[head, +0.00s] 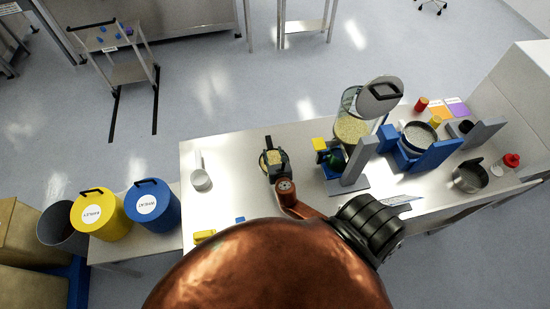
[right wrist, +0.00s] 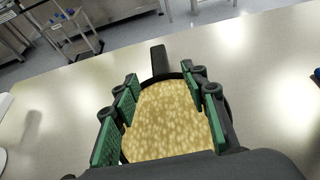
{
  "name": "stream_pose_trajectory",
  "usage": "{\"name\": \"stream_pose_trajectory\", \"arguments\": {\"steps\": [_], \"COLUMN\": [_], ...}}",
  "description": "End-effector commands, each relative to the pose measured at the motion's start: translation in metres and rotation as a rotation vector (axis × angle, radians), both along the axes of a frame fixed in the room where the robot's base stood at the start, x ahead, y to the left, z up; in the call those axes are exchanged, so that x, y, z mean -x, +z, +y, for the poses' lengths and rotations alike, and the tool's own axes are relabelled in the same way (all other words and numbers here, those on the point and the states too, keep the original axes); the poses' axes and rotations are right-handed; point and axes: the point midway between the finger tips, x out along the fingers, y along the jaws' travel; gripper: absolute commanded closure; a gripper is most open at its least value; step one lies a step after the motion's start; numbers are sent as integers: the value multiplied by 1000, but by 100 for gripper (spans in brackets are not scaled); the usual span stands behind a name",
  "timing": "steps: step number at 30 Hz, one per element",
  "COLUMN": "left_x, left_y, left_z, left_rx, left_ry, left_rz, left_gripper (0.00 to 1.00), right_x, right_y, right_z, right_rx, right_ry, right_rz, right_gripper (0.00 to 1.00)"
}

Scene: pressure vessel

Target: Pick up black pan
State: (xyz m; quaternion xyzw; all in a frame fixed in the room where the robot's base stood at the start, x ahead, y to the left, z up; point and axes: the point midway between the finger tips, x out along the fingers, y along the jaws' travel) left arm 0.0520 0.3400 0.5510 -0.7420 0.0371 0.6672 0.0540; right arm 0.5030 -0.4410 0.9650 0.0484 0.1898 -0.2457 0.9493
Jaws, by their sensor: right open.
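The black pan (right wrist: 159,62) holds yellow-tan grain-like contents and sits on the light table, its handle pointing away from me. In the head view the pan (head: 268,143) is partly covered by my right gripper (head: 275,162). In the right wrist view my right gripper (right wrist: 163,115) is open, with its green-padded fingers on the left and right sides of the pan. I cannot tell whether the pads touch the rim. The near part of the pan is hidden by the gripper body. My left gripper is not in view.
A white pan (head: 201,179) lies left on the table (head: 230,150). Right of the black pan stand a blue-and-grey stand, a tall clear container of grain (head: 351,129), a blue device (head: 408,155) and a metal pot (head: 469,177). Yellow (head: 100,214) and blue (head: 152,206) drums stand at left.

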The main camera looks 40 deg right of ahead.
Motion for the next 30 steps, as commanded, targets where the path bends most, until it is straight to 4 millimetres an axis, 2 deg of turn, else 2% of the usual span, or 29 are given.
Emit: {"name": "stream_pose_trajectory", "arguments": {"steps": [3,12,21,30], "left_x": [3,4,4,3], "left_y": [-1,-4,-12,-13], "left_z": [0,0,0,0], "left_rx": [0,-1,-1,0], "left_ry": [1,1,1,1], "left_rz": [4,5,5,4], "left_gripper": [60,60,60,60], "right_x": [-19,-40,-76,-83], "right_y": [-7,-17,-35,-37], "right_z": [-9,-21,-41,-45], "right_rx": [2,2,2,0], "right_ry": [1,2,2,3], "right_rz": [-2,-3,-3,-2], "right_gripper": [59,59,59,59]}}
